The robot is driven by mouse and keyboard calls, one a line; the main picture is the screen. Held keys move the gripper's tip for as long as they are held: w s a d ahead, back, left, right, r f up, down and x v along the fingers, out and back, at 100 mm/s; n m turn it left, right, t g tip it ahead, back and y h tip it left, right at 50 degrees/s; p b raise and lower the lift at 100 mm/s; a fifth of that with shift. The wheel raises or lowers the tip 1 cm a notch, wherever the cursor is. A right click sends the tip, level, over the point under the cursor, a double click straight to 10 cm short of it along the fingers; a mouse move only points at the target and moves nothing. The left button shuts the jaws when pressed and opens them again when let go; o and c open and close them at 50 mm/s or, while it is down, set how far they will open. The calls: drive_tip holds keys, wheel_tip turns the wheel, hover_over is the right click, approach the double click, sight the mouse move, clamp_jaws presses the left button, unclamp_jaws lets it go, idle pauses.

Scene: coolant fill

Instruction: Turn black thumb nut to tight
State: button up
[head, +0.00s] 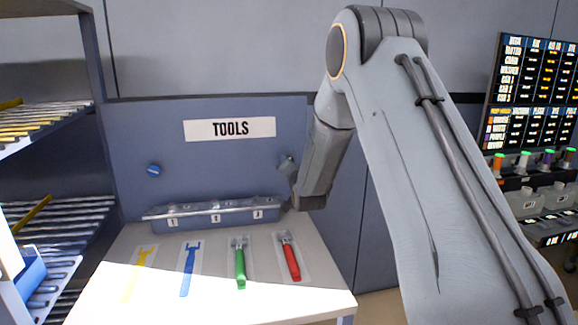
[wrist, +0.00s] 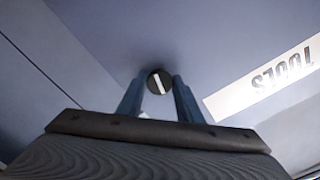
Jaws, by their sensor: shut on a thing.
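The black thumb nut (wrist: 155,74) shows in the wrist view as a dark round face with a white line across it. The line leans slightly, from upper left to lower right. My gripper (wrist: 160,85) is shut on the nut, with one blue finger on each side. In the head view my gripper (head: 287,164) is at the right side of the blue-grey tool board (head: 215,172), right of and below the TOOLS sign. There the nut is hidden by my gripper and wrist.
A rail (head: 212,209) with numbered tags runs below. Green (head: 240,265) and red (head: 290,258) tools lie on the bench, beside yellow and blue tool outlines. A shelf rack (head: 60,210) stands left.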

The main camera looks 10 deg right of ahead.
drive_tip(key=o, duration=1)
drive_tip(key=shift+s+b, duration=1.05)
drive_tip(key=shift+s, duration=2.9)
